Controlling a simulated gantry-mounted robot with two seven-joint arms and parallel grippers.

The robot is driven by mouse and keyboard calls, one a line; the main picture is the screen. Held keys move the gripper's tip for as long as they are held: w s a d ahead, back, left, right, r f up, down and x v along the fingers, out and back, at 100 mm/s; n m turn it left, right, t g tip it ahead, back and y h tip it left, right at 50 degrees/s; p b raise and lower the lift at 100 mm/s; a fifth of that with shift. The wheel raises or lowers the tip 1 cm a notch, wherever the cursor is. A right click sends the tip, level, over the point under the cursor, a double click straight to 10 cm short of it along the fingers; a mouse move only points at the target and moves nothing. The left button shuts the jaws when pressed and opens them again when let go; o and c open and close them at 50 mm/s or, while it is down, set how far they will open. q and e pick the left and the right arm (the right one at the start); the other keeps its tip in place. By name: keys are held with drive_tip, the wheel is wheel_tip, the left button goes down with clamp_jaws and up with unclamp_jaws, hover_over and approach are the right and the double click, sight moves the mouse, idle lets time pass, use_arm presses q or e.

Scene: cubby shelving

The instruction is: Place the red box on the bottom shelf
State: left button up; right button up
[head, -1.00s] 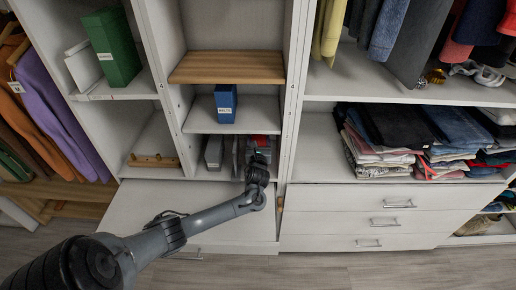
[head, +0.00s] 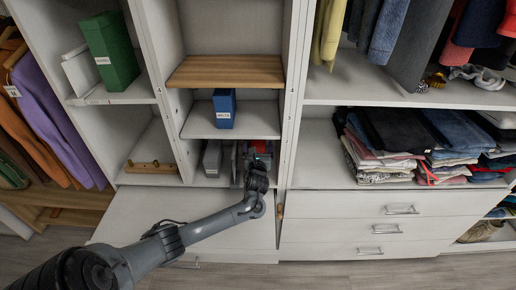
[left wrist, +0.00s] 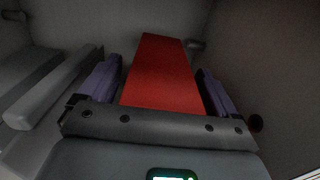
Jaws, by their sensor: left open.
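The red box (left wrist: 163,75) stands upright in the left wrist view, between the two purple-grey fingers of my open left gripper (left wrist: 158,92). A finger lies along each side of it; I cannot tell whether they touch it. In the head view my left gripper (head: 258,163) reaches into the right side of the bottom cubby of the middle column, and the box is mostly hidden there. The bottom shelf (head: 212,183) shows as the light floor of that cubby. My right gripper is not in view.
Grey boxes (head: 212,158) stand left of my gripper in the same cubby; a grey one (left wrist: 50,85) is close to the left finger. The cubby's side wall is close on the right. Above are a blue box (head: 225,108) on a shelf and a wooden shelf (head: 227,71).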

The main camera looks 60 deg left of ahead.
use_arm(q)
drive_tip(key=shift+s+d+r, duration=0.1)
drive_tip(key=shift+d+r, duration=0.05)
drive_tip(key=s+d+f+n+g+h+p, duration=0.1)
drive_tip(key=s+d+f+n+h, duration=0.25)
drive_tip(key=d, duration=0.65)
drive_tip(key=s+d+f+n+h+p, duration=0.2)
drive_tip(key=s+d+f+n+h, duration=0.15)
drive_tip(key=d, duration=0.65)
drive_tip(key=s+d+f+n+g+h+p, duration=0.1)
drive_tip(key=s+d+f+n+h, duration=0.3)
drive_tip(key=d, duration=0.6)
drive_tip(key=s+d+r+n+g+h, duration=0.2)
drive_tip(key=s+d+n, duration=0.4)
drive_tip(key=s, duration=0.2)
drive_tip(key=s+d+r+n+g+h, duration=0.2)
drive_tip(key=s+d+n, duration=0.3)
drive_tip(key=s, duration=0.4)
drive_tip(key=shift+s+d+r+n, duration=0.25)
drive_tip(key=shift+d+r+n, duration=0.15)
drive_tip(key=shift+d+r, duration=0.4)
